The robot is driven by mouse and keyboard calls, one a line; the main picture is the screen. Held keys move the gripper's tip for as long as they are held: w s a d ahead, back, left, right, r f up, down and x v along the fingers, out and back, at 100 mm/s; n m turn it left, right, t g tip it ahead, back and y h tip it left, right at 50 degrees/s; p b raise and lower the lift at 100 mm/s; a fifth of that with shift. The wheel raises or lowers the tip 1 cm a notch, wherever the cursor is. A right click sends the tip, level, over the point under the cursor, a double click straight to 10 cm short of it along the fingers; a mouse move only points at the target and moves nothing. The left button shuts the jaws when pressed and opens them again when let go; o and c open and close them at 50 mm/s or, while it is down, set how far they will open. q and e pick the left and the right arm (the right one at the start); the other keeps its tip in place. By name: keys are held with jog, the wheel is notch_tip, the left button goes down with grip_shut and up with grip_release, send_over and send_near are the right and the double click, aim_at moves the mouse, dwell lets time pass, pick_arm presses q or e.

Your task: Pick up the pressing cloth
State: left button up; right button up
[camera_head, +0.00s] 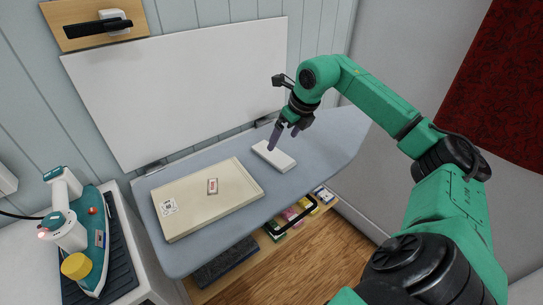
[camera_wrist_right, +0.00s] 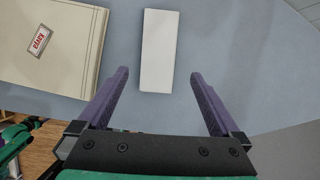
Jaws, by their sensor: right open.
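A small white folded rectangle, seemingly the pressing cloth (camera_head: 274,156), lies flat on the blue-grey ironing board (camera_head: 325,145). In the right wrist view the cloth (camera_wrist_right: 159,50) is upright in the picture, just beyond and between the fingertips. My right gripper (camera_head: 284,135) is open and empty, pointing down above the cloth's far edge. Its purple fingers (camera_wrist_right: 160,76) are spread wider than the cloth's short side, with no visible contact. My left gripper is not in view.
A large cream flat piece (camera_head: 208,197) with a small red-and-white label (camera_head: 213,186) lies on the board left of the cloth. A green-and-white iron (camera_head: 91,240) stands far left. A white panel (camera_head: 180,85) rises behind. Small coloured packs (camera_head: 290,215) sit below the board.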

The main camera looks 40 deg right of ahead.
aim_at(274, 154)
jog(key=p+x, duration=0.2)
jog(key=x, duration=0.4)
jog(key=shift+w+a+f, duration=0.1)
jog(key=shift+a+f, duration=0.1)
jog(key=shift+f, duration=0.15)
jog(key=shift+w+d+f, duration=0.1)
jog(key=shift+w+f, duration=0.05)
jog(key=shift+f, duration=0.3)
jog(key=shift+r, duration=0.1)
jog(key=c, duration=1.3)
jog(key=shift+r, duration=0.1)
jog(key=shift+r, duration=0.35)
notch_tip(274, 154, up, 19)
jog(key=p, duration=0.1)
jog(key=shift+p, duration=0.3)
